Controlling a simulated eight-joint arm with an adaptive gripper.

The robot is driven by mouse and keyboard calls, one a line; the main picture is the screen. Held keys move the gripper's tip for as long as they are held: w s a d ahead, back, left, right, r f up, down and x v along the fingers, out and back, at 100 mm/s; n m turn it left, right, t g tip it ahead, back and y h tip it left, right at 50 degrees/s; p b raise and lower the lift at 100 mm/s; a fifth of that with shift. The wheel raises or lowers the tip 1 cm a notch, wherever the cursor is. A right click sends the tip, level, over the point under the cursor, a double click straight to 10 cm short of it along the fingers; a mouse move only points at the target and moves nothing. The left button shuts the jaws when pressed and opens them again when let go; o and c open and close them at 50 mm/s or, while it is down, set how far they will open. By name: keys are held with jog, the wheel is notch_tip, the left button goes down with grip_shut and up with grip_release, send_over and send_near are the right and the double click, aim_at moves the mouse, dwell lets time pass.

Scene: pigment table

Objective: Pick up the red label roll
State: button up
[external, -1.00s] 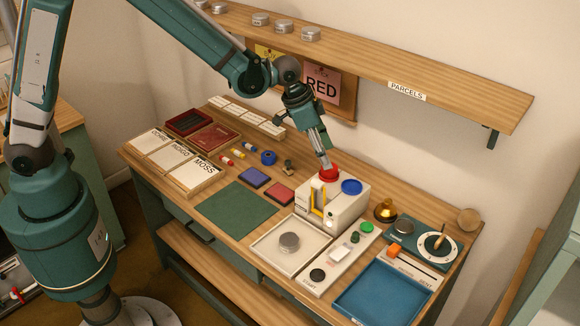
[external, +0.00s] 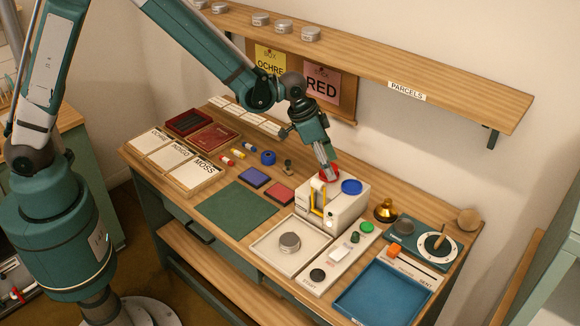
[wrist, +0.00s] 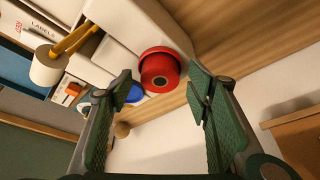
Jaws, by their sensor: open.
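In the external view only part of the red roll (external: 332,172) shows, at the back of the white machine (external: 345,208), partly hidden by my gripper (external: 327,170). My gripper (wrist: 165,88) points down at the roll, its two green pads apart on either side. I cannot tell from the external view whether the fingers touch the roll.
A blue disc (external: 352,187) sits on the machine's top, right of the roll. A white roll (wrist: 48,66) and yellow arm are at the machine's front. A brass object (external: 386,210) stands to the right. The wall and the shelf (external: 400,75) are behind.

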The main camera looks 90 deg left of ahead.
jog(key=c, duration=1)
jog(key=shift+r, duration=0.1)
jog(key=shift+r, duration=4.9)
